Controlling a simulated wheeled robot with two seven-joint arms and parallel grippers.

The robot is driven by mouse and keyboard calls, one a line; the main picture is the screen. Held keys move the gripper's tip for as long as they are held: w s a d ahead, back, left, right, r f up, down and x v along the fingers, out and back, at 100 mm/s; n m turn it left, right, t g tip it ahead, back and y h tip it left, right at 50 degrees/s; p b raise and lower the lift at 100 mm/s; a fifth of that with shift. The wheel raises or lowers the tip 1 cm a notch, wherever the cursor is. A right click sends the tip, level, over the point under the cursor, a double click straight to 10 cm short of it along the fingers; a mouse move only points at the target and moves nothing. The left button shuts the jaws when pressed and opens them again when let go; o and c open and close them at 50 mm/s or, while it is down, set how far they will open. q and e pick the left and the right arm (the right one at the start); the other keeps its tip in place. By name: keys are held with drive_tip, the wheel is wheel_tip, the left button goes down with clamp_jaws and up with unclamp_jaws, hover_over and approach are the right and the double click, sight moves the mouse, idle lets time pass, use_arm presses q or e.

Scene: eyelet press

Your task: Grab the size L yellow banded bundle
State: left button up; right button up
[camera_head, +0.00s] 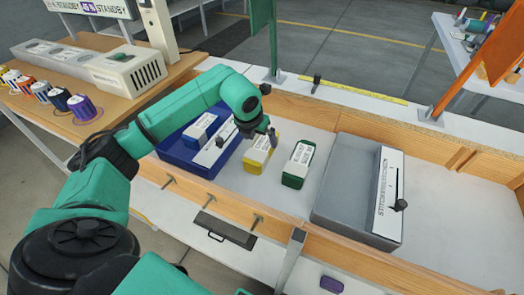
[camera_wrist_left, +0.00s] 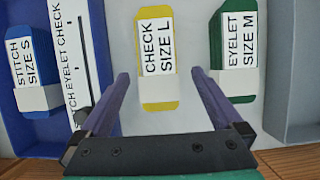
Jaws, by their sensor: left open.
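The yellow bundle (camera_head: 257,157) lies in the wooden-walled work area between a blue bundle and a green bundle. In the left wrist view the yellow bundle (camera_wrist_left: 157,58) has a white band and a label reading "CHECK SIZE L". My left gripper (camera_head: 262,133) is above it with jaws apart. In the left wrist view the fingers of my left gripper (camera_wrist_left: 160,76) appear on either side of the yellow bundle, with nothing held. The height of the fingertips above it is hard to tell. My right gripper is not in view.
The blue bundle (camera_wrist_left: 35,70), labelled "STITCH SIZE S", lies in a blue tray (camera_head: 183,163). The green bundle (camera_head: 298,165), labelled "EYELET SIZE M", lies to the right. A grey tray (camera_head: 340,205) stands farther right. Wooden walls (camera_head: 320,112) border the area.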

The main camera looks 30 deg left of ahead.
sight(262, 146)
use_arm(q)
drive_tip(key=x, duration=0.8)
drive_tip(key=shift+a+f+p, duration=0.15)
drive_tip(key=shift+a+p, duration=0.1)
drive_tip(key=shift+p, duration=0.05)
drive_tip(key=c, duration=1.6)
